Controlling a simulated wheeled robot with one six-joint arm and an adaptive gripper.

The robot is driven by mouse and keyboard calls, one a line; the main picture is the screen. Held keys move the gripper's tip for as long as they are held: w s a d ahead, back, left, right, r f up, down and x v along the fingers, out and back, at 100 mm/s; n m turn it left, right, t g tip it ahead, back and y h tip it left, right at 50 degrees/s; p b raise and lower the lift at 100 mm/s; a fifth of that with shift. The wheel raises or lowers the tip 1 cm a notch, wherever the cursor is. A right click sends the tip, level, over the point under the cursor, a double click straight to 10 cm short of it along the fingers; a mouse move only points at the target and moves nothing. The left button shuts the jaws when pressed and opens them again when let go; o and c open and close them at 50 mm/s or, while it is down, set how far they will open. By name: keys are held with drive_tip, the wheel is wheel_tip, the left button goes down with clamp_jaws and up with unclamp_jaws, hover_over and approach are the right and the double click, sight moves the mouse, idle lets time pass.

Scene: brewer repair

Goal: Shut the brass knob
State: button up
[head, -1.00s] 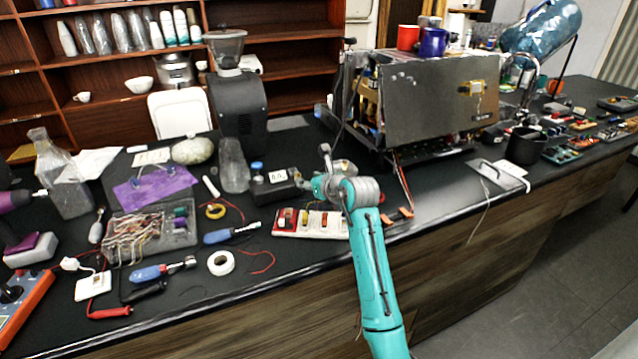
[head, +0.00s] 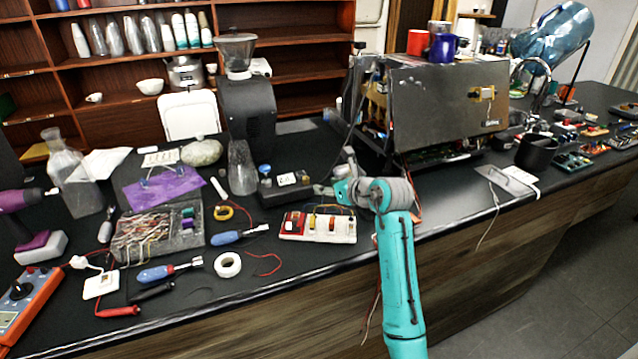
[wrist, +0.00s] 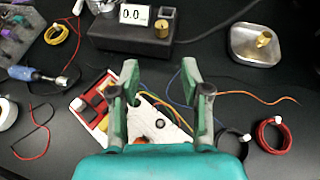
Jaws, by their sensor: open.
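A round brass knob (wrist: 162,28) stands on the black box (wrist: 112,34) with the white "0.0" display, at the top of the wrist view. The box also shows in the head view (head: 268,194), left of my gripper; I cannot make out the knob there. My gripper (wrist: 160,76) is open and empty, its two fingers apart. In the wrist picture the knob lies beyond the fingertips, roughly in line with the gap between them. The fingers do not touch it. In the head view my gripper (head: 328,189) is low over the counter, partly hidden by my arm.
A switch strip (wrist: 160,122) lies below the fingers. A metal dish (wrist: 240,54) with a brass piece is at right, near a red wire coil (wrist: 273,135). The brewer (head: 445,105) stands behind, right of the arm; the grinder (head: 247,105) is behind the box.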

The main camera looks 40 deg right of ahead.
sight(308, 179)
drive_tip(key=w+d+n+y, duration=0.2)
drive_tip(key=d+n+y, duration=0.3)
drive_tip(key=x, duration=1)
drive_tip(key=shift+s+a, duration=0.1)
drive_tip(key=shift+a, duration=0.2)
drive_tip(key=shift+a, duration=0.1)
clamp_jaws()
